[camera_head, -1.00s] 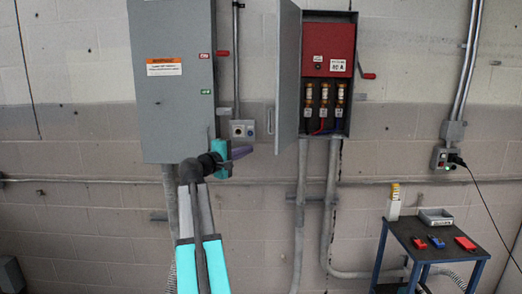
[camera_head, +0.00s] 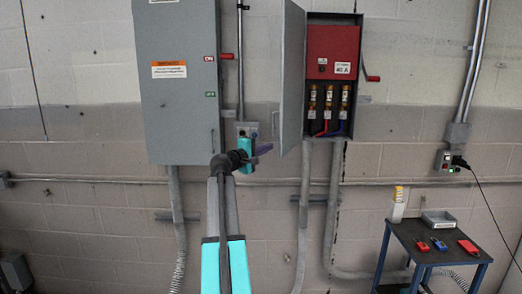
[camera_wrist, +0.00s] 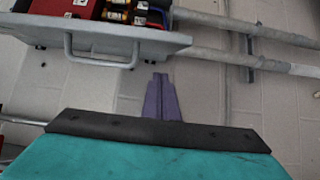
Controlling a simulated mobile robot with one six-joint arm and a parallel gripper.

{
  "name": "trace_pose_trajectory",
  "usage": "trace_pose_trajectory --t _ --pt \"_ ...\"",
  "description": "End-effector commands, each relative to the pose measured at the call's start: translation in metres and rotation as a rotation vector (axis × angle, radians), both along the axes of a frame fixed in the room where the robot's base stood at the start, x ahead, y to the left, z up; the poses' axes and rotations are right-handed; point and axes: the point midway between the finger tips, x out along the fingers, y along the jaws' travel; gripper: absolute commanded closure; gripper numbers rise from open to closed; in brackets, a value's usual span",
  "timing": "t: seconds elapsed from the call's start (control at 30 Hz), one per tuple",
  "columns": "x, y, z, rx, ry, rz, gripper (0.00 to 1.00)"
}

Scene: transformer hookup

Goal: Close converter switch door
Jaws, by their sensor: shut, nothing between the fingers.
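The converter switch box (camera_head: 330,75) hangs on the wall, with a red panel (camera_head: 332,52) and several fuses with red, blue and black cables inside. Its grey door (camera_head: 292,75) stands open, swung out on the left side. In the wrist view the door's edge and its handle (camera_wrist: 100,52) show above my gripper. My gripper (camera_head: 268,149) is shut and empty, just left of and below the door's lower edge. Its purple fingers also show in the wrist view (camera_wrist: 162,98), together and apart from the handle.
A larger grey closed cabinet (camera_head: 180,90) with a red lever (camera_head: 227,56) is on the wall at left. Conduits (camera_head: 303,220) run down below the boxes. A blue table (camera_head: 440,245) with red tools and a grey tray stands at lower right.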

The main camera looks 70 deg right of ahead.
Motion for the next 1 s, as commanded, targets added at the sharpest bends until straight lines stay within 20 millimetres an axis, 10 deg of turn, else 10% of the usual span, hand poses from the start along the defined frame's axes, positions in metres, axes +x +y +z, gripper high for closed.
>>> trace_pose_trajectory --t 0.83,0.87,1.0 --pt "-0.039 0.003 0.0 0.0 0.0 -0.001 1.0" --pt "-0.041 0.033 -0.001 -0.002 -0.002 0.003 1.0" --pt "-0.039 0.009 0.0 0.0 0.0 0.002 1.0"
